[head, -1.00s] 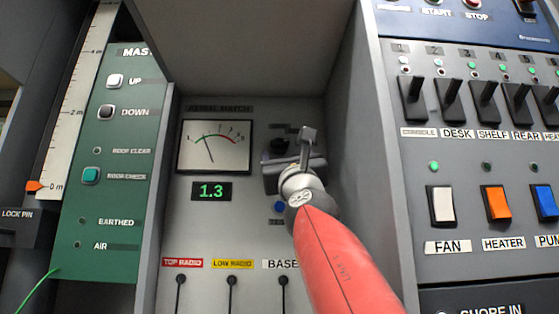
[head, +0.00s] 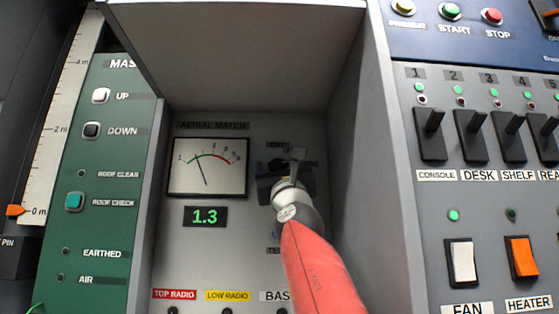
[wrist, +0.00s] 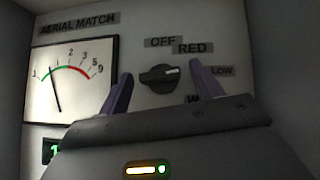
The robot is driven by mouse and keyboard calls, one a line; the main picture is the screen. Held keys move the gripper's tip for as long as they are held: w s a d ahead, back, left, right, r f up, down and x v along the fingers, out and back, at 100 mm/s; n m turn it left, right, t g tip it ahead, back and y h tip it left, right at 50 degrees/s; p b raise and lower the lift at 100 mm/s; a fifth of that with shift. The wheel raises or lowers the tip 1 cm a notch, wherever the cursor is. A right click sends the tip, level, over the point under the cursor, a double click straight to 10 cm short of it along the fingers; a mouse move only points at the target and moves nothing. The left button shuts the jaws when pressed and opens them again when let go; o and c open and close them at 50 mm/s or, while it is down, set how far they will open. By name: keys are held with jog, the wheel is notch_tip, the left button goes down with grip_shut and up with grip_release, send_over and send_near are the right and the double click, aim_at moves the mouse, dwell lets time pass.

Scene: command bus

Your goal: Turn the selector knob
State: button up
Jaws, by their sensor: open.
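The selector knob (wrist: 159,78) is a dark round knob on the grey recessed panel, with a white mark pointing right and slightly up. The labels OFF, RED and LOW show around it, and another below right is partly hidden. My gripper (wrist: 160,74) is open, with one purple finger to the left of the knob and one to the right. Both fingers look apart from it; the depth gap is hard to judge. In the head view my gripper (head: 296,160) is in front of the knob area and hides most of it.
The recess has side walls and an overhanging top (head: 235,50). Left of the knob are the aerial match meter (head: 208,168) and a display reading 1.3 (head: 206,216). Labelled switches, TOP RADIO (head: 174,295) among them, sit below. A switch panel (head: 485,190) stands to the right.

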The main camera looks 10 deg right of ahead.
jog(key=c, duration=1)
jog(key=shift+m+h, duration=0.4)
jog(key=m+h, duration=0.1)
jog(key=m, duration=0.1)
jog(key=m+h+p, duration=0.1)
jog(key=h, duration=0.1)
jog(key=shift+a+r+m, duration=0.1)
jog(key=shift+a+m, duration=0.1)
jog(key=shift+m, duration=0.2)
jog(key=m+g+h+p, duration=0.1)
jog(key=m+h, duration=0.2)
jog(key=m+g+h+p, duration=0.1)
jog(key=m+h, duration=0.2)
jog(key=m, duration=0.1)
jog(key=shift+w+a+g+h+p, duration=0.1)
jog(key=shift+a+g+h+p, duration=0.05)
jog(key=shift+g+h+p, duration=0.2)
jog(key=shift+m+g+h+p, duration=0.5)
jog(key=shift+m+g+h, duration=0.55)
jog(key=shift+m, duration=0.4)
jog(key=shift+m+g+h+p, duration=0.45)
jog(key=shift+m+g+h, duration=0.55)
jog(key=shift+m, duration=0.75)
